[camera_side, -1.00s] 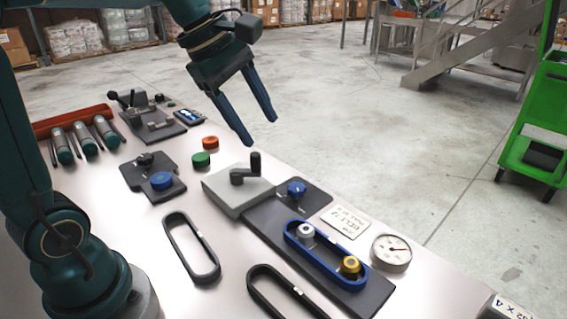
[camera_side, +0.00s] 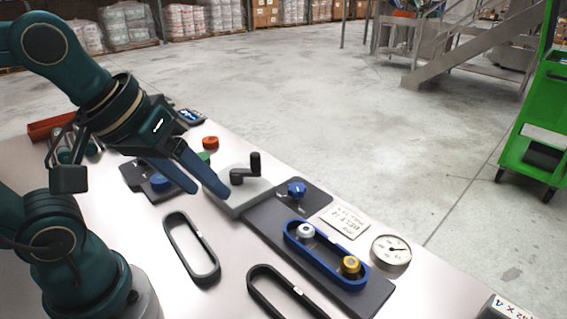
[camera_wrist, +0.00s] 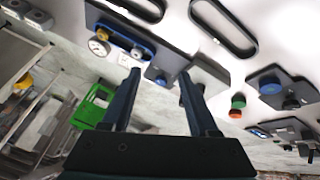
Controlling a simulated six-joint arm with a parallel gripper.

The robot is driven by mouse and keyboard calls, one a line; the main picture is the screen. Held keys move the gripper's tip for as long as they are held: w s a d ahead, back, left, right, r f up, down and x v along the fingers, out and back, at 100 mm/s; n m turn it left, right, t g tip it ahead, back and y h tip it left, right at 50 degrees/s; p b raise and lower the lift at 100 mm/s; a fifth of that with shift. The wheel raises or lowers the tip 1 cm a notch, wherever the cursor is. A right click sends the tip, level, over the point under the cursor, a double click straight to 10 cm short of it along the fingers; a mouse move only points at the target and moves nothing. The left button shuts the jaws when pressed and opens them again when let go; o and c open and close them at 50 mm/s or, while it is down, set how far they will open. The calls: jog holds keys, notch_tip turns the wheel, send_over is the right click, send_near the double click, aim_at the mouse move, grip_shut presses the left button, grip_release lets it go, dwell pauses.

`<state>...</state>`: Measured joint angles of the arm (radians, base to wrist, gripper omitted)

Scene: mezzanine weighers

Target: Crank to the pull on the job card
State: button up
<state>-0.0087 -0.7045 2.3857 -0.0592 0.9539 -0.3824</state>
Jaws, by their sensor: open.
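The black crank handle (camera_side: 246,169) stands on a grey block (camera_side: 233,204) in the middle of the table. Next to it a dark plate (camera_side: 262,222) carries a blue knob (camera_side: 296,189). A blue belt (camera_side: 318,262) loops around a silver pulley (camera_side: 305,231) and a gold pulley (camera_side: 350,265). A round dial gauge (camera_side: 390,252) sits at the plate's right. The white job card (camera_side: 344,222) lies behind the belt; its small writing is hard to read. My gripper (camera_side: 208,192) is open and empty, left of the crank, apart from it in the picture.
Two loose black belts (camera_side: 191,247) (camera_side: 284,296) lie in front on the table. A green button (camera_side: 207,157) and an orange-red button (camera_side: 210,142) stand behind my gripper. A small plate with a blue knob (camera_side: 160,183) is at left. A green cart (camera_side: 534,140) stands beyond the table.

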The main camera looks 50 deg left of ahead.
jog(key=w+d+r+m+g, duration=0.2)
jog(key=w+m, duration=0.4)
jog(key=m, duration=0.1)
jog(key=w+d+r+m+g, duration=0.1)
jog(key=w+d+r+m, duration=0.1)
jog(key=w+m, duration=0.45)
jog(key=w+d+f+m+g, duration=0.2)
jog(key=w+d+f+m, duration=0.3)
jog(key=m, duration=0.4)
jog(key=shift+w+d+f+g+y, duration=0.3)
jog(key=shift+w+d+f+g, duration=0.15)
jog(key=shift+f, duration=0.9)
